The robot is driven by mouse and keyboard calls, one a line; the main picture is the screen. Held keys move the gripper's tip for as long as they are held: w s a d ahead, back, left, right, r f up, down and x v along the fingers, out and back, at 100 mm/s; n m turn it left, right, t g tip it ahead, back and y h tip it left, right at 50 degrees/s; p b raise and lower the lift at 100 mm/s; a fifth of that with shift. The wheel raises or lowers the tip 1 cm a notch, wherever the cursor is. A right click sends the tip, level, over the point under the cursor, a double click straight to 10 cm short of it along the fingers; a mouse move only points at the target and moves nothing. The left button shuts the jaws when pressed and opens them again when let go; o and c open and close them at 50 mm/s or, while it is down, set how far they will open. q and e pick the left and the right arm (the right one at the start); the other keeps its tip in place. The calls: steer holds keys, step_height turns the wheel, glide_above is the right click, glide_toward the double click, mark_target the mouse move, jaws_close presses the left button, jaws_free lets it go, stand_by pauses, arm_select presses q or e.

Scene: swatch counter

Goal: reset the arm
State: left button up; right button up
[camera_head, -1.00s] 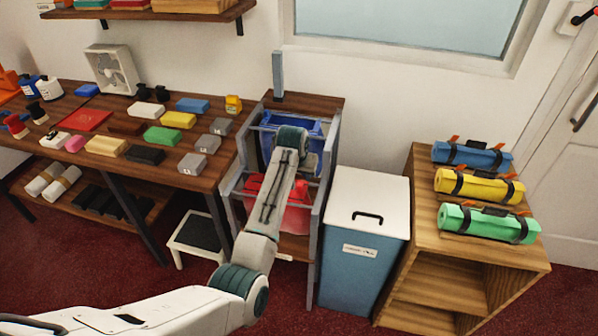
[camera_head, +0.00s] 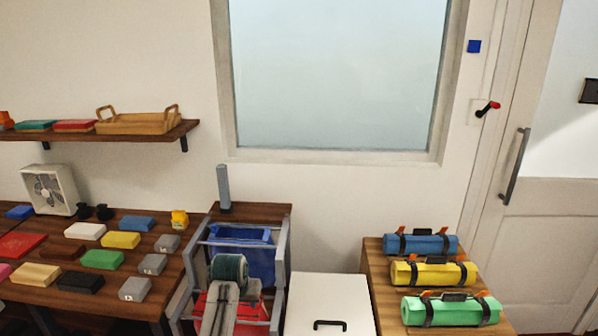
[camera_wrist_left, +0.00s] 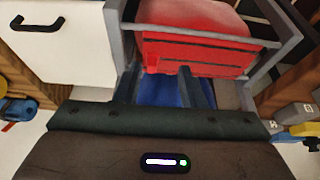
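My left arm (camera_head: 225,296) reaches up from the bottom of the head view, its wrist in front of the metal-framed rack (camera_head: 283,250). The wrist hides my left gripper's fingertips there. In the left wrist view my left gripper (camera_wrist_left: 163,86) shows two dark fingers spread apart, with nothing held between them. Blue material lies beyond the gap, and a red bin (camera_wrist_left: 198,30) is just past the fingers. In the head view the blue bin (camera_head: 248,262) is in the upper rack and the red bin is partly hidden below. My right gripper is in neither view.
A white-lidded bin (camera_head: 330,304) stands right of the rack. Beyond it, a wooden shelf (camera_head: 374,270) carries blue, yellow and green rolls. Left is a table with several coloured blocks and a fan (camera_head: 49,190). A grey post (camera_head: 224,187) rises behind the rack.

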arm_select(q)
steer(key=s+a+f, duration=0.4)
steer(key=s, duration=0.6)
steer(key=s+a+f, duration=0.3)
steer(key=s+f, duration=0.2)
steer(key=s, duration=0.5)
steer(key=s+a+r, duration=0.1)
steer(key=s+r, duration=0.1)
steer(key=s, duration=1)
steer(key=s+a+r, duration=0.2)
steer(key=s+r, duration=0.1)
steer(key=s, duration=0.8)
step_height(320, 180, down, 30)
steer(key=a+g+y, duration=0.1)
steer(key=a+g, duration=0.1)
steer(key=a, duration=0.1)
steer(key=s+f+g, duration=0.1)
steer(key=s+f, duration=1.8)
steer(key=f, duration=0.1)
steer(key=shift+a+f+b, duration=0.3)
steer(key=shift+a, duration=0.15)
